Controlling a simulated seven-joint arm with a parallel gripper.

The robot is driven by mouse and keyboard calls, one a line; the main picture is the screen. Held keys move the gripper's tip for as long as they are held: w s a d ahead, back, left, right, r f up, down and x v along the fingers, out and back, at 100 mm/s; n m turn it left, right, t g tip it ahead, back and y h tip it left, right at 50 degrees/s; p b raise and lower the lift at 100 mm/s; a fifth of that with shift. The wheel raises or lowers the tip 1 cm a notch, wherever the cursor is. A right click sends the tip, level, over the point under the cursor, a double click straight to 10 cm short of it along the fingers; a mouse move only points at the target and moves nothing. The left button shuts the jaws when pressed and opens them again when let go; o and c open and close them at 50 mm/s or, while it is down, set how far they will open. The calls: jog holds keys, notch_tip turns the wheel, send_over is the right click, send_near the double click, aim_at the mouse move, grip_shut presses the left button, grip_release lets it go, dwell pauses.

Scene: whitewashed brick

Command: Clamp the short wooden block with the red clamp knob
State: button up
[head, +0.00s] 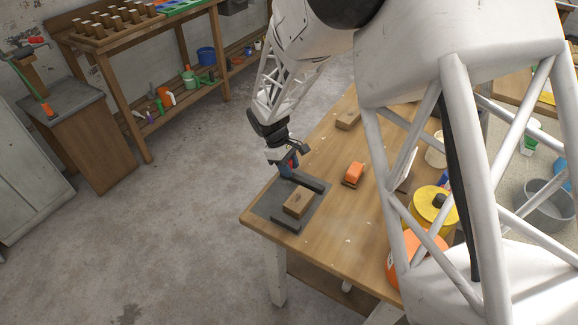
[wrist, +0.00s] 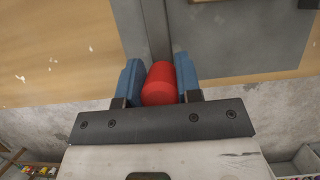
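The short wooden block (head: 298,202) lies on the dark grey clamp (head: 314,183) at the table's near left corner, in front of the clamp's raised bar. The red clamp knob (wrist: 160,84) sits between the two blue fingers of my gripper (wrist: 159,78) in the wrist view. The fingers are drawn in close on both sides of it and appear to touch it. In the head view my gripper (head: 289,166) points down at the back left of the clamp, with only a bit of red showing. The block is not clearly seen in the wrist view.
A yellow spool (head: 425,208) and an orange item (head: 402,262) stand at the right, partly behind my arm. Floor lies open to the left.

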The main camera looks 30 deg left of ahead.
grip_shut()
jog(key=shift+s, duration=2.25)
jog(key=o, duration=0.7)
grip_release()
jog(key=shift+r, duration=0.1)
jog(key=v, duration=0.7)
jog(key=shift+a+r, duration=0.2)
jog(key=shift+r, duration=0.1)
